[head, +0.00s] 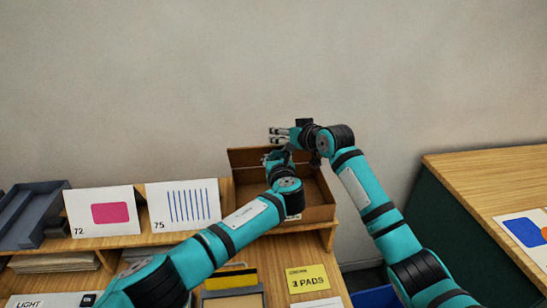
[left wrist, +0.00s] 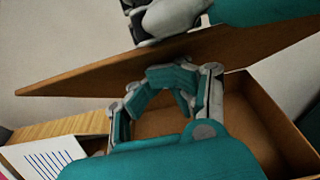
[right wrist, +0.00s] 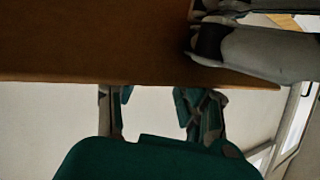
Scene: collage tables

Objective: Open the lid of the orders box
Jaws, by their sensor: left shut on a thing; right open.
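The brown orders box (head: 318,214) stands on the raised shelf at the back, against the wall. Its lid (head: 243,158) is raised, tilted up at the back, and the interior partly shows. The lid (left wrist: 90,85) also crosses the left wrist view above the box (left wrist: 262,125). My left gripper (head: 275,158) is in front of the lid, over the box, and is shut on the lid. My right gripper (head: 276,135) is open and empty at the lid's upper edge. In the right wrist view its fingers (right wrist: 155,103) are beside the edge of the lid (right wrist: 90,45).
Cards with a pink shape (head: 98,211) and blue lines (head: 182,204) stand left of the box. A grey tray (head: 30,215) is at the far left. A yellow pads label (head: 307,279) lies below the box. Another table (head: 490,180) stands at right, beyond a gap.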

